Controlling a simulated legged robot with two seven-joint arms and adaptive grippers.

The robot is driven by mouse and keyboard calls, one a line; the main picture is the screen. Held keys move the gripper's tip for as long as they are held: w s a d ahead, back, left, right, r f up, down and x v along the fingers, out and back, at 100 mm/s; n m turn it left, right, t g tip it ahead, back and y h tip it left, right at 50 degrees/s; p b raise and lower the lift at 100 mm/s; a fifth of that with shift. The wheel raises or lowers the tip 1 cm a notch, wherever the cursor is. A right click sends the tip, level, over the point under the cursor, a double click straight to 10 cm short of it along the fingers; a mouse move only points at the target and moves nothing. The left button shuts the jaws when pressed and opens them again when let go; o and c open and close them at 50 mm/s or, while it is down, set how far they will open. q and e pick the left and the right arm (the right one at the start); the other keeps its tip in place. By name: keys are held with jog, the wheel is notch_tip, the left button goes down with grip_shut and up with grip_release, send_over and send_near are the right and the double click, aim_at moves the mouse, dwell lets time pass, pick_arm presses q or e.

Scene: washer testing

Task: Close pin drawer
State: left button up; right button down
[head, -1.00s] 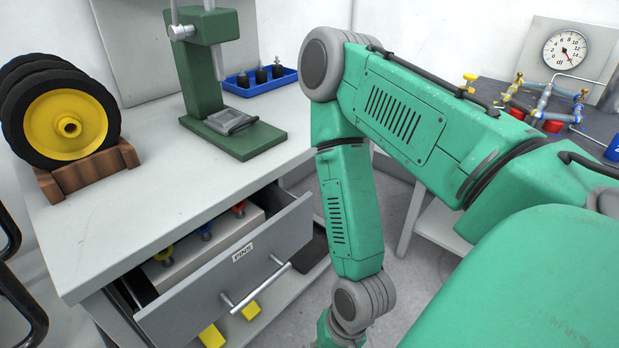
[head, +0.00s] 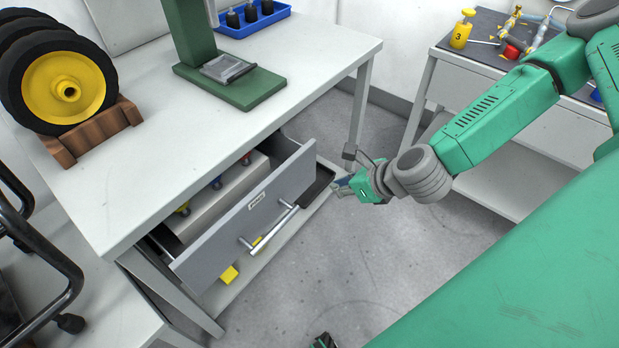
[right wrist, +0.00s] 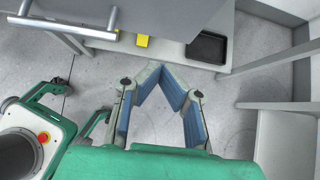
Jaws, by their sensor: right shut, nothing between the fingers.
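The pin drawer, with a grey front labelled PINS (head: 225,233), stands pulled out from under the table. Its metal handle (head: 268,229) runs along the front. Inside is a light block (head: 202,205) with yellow, blue and red pins, partly hidden by the front. My right gripper (head: 348,168) is beyond the drawer's right end, apart from the front and handle, shut and empty. In the right wrist view its blue-padded fingers (right wrist: 160,70) meet at the tips over the lower shelf's edge, and the handle (right wrist: 62,27) shows at upper left. My left gripper is not in view.
The white table (head: 120,190) carries a wheel (head: 65,90) on a wooden stand, a green press (head: 230,85) and a blue tray (head: 254,18). A lower shelf holds a black tray (right wrist: 207,47) and yellow blocks (head: 228,275). A second table stands right; floor between is clear.

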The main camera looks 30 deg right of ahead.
aim_at(300, 181)
jog(key=w+a+f, duration=0.1)
jog(key=w, duration=0.1)
jog(key=w+a+f, duration=0.1)
jog(key=w+f, duration=0.1)
jog(key=w, duration=0.1)
jog(key=w+a+f, duration=0.1)
jog(key=w, duration=0.1)
jog(key=shift+w+f+b, duration=0.2)
jog(key=shift+f+b, duration=0.1)
jog(key=shift+f, duration=0.1)
jog(key=shift+w+a, duration=0.1)
jog(key=shift+w, duration=0.4)
